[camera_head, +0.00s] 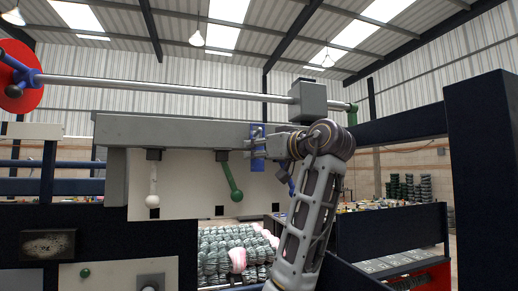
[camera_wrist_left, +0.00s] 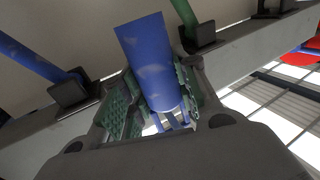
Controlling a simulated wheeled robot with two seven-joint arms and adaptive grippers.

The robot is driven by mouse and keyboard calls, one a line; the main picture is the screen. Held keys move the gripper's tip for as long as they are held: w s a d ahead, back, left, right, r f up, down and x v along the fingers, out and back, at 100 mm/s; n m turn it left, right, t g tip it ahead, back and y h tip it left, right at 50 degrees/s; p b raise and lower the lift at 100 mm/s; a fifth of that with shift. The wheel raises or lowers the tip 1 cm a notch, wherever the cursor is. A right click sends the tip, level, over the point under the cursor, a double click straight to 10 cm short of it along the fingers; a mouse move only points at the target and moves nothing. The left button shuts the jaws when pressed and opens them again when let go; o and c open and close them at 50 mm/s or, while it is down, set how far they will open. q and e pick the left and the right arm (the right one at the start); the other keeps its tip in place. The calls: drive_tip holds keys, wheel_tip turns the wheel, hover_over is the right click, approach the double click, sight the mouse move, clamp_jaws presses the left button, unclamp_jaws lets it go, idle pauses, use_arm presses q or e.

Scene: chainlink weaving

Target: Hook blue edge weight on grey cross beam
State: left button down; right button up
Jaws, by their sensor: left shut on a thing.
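The blue edge weight (camera_head: 257,164) is a flat blue piece held upright at the front face of the grey cross beam (camera_head: 170,131), near the beam's right part. My left gripper (camera_head: 257,146) comes from the right and is shut on the weight. In the left wrist view the blue weight (camera_wrist_left: 150,62) sits between the green-padded fingers of the left gripper (camera_wrist_left: 158,100), with the grey beam (camera_wrist_left: 238,50) running behind it. I cannot tell whether the weight's upper end is over the beam or touching it. My right gripper is not in view.
Below the beam hang a white-knobbed lever (camera_head: 153,188), a green lever (camera_head: 232,180) and a blue lever (camera_head: 291,186), the last close to my arm. A metal rod (camera_head: 170,86) with a grey block (camera_head: 309,102) runs above. Bundled green mesh (camera_head: 225,250) lies below.

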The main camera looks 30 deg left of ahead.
use_arm(q)
drive_tip(key=shift+w+a+f, duration=0.25)
drive_tip(key=shift+a+f, duration=0.05)
drive_tip(key=shift+f, duration=0.35)
drive_tip(key=c, duration=1.2)
unclamp_jaws()
drive_tip(key=shift+w, duration=0.1)
drive_tip(key=shift+c, duration=0.2)
drive_tip(key=shift+o, duration=1.2)
drive_tip(key=shift+w+a+f, duration=0.1)
drive_tip(key=shift+w+a, duration=0.05)
drive_tip(key=shift+a, duration=0.1)
drive_tip(key=shift+d, duration=0.2)
